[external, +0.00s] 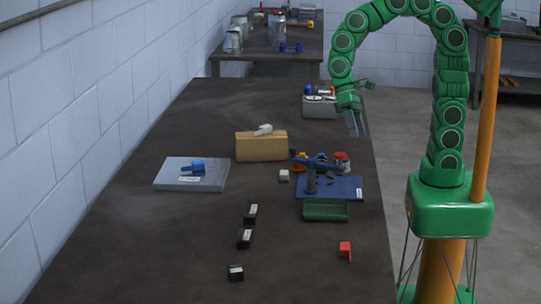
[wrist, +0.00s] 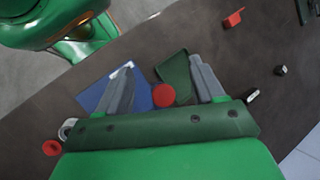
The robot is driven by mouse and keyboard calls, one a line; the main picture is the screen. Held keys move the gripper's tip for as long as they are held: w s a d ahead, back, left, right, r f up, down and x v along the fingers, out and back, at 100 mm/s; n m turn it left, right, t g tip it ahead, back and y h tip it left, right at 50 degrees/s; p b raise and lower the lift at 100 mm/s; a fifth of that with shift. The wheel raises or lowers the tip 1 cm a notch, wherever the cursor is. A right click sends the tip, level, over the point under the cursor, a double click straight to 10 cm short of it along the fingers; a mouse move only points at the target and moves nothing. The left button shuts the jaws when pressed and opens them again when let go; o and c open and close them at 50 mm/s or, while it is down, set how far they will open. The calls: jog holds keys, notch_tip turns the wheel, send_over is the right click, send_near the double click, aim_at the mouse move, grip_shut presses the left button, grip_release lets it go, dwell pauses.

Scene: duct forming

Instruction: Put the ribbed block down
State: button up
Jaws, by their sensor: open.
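My gripper (external: 355,127) is open, high over the right edge of the long dark table. In the wrist view its two grey fingers (wrist: 160,68) stand apart, with no block held between them. I cannot make out ribs on any block, so I cannot tell which is the ribbed block. A small pale block (external: 284,175) stands left of the blue board (external: 348,187). Several black blocks with pale faces (external: 245,239) stand at the front of the table. A red block (external: 345,250) lies near the front right; it also shows in the wrist view (wrist: 235,17).
A green tray (external: 325,211) sits before the blue board, which carries a dark upright tool (external: 311,178). A tan box (external: 261,147), a grey plate (external: 178,178) with a blue item and a grey bin (external: 320,107) stand around. The front left table is clear.

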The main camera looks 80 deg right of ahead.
jog(key=s+d+n+t+h, duration=0.1)
jog(key=s+d+n+h, duration=0.2)
jog(key=s+d, duration=0.9)
jog(key=s+h, duration=0.2)
jog(key=s, duration=0.1)
jog(key=shift+s+d+r+n+t, duration=0.2)
jog(key=shift+d+r+n+t, duration=0.1)
jog(key=shift+r+n, duration=0.1)
dwell(0.4)
